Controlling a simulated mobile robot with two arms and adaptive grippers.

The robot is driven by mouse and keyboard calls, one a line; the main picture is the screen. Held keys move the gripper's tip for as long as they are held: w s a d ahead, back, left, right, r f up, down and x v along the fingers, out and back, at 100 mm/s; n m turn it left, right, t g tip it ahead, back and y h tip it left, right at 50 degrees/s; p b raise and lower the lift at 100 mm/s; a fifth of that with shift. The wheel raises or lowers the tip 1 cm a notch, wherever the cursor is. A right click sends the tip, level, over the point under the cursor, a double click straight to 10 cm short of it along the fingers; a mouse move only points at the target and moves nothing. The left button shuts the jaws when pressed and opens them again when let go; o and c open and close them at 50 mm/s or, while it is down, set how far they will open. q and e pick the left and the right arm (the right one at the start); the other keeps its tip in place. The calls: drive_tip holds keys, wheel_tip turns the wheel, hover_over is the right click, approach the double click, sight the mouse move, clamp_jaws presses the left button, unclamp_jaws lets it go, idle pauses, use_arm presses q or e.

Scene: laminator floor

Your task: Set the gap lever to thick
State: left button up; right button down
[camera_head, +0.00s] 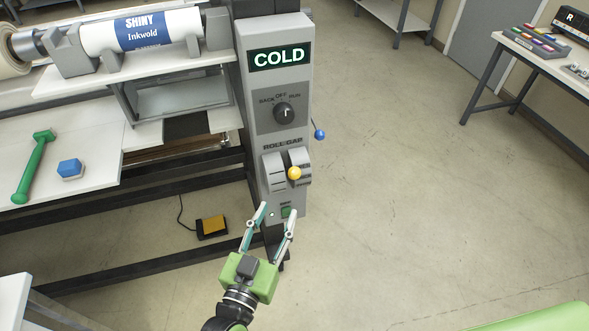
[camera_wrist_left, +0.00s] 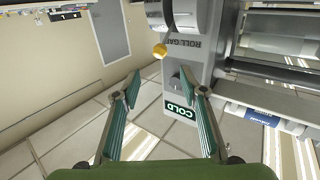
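The gap lever has a yellow ball knob (camera_head: 294,173) and sits in the ROLL GAP housing (camera_head: 275,171) on the front of the grey control column. Its setting marks are too small to read. The knob also shows in the left wrist view (camera_wrist_left: 160,50), ahead of the fingers. My right gripper is not in view.
Above the lever are a dial (camera_head: 285,113) and a COLD display (camera_head: 280,57). A blue ball knob (camera_head: 319,134) sticks out at the column's right side. The laminator frame stands at left, with a yellow foot pedal (camera_head: 212,226) below.

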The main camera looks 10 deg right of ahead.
sight(292, 178)
use_arm(q)
drive_tip(key=p+x, duration=0.3)
drive_tip(key=x, duration=1.1)
drive_tip(key=shift+s+r, duration=0.1)
